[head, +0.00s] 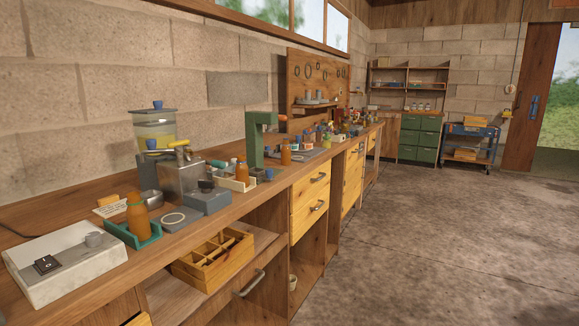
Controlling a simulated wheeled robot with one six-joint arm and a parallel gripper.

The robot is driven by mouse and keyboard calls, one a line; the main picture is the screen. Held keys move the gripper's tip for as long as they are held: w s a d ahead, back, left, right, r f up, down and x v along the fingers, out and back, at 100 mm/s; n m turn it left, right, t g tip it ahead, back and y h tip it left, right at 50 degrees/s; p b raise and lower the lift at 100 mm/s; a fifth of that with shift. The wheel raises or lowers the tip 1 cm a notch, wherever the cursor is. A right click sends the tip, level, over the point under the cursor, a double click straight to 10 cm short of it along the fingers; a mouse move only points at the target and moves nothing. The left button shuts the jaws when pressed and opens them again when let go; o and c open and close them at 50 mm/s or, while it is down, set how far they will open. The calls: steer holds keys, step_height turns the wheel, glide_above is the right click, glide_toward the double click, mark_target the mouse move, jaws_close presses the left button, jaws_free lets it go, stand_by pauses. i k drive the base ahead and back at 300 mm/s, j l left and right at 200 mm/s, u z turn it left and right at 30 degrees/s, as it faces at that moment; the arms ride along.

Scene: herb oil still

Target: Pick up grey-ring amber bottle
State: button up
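Several amber bottles stand upright on the long wooden workbench. The nearest amber bottle (137,219) stands in a teal tray (120,233) at the front left. A second, smaller amber bottle (242,173) stands farther along, in or beside a pale tray (237,185). A third amber bottle (285,155) stands by the green press (254,140). I cannot make out a grey ring on any of them at this size. My gripper is not in the picture.
A metal tank (182,178) stands behind. A wooden divided box (212,262) sits on the shelf below. The concrete floor (430,240) to the right is clear.

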mark_target(285, 150)
steer(key=i, duration=0.45)
steer(key=i+l+u, duration=0.1)
steer(key=i+l, duration=0.4)
steer(key=i, duration=0.25)
steer(key=i+l+u, duration=0.1)
steer(key=i+l, duration=0.45)
steer(key=i, duration=0.25)
steer(key=i+l, duration=0.55)
steer(key=i, duration=0.15)
steer(key=u, duration=0.05)
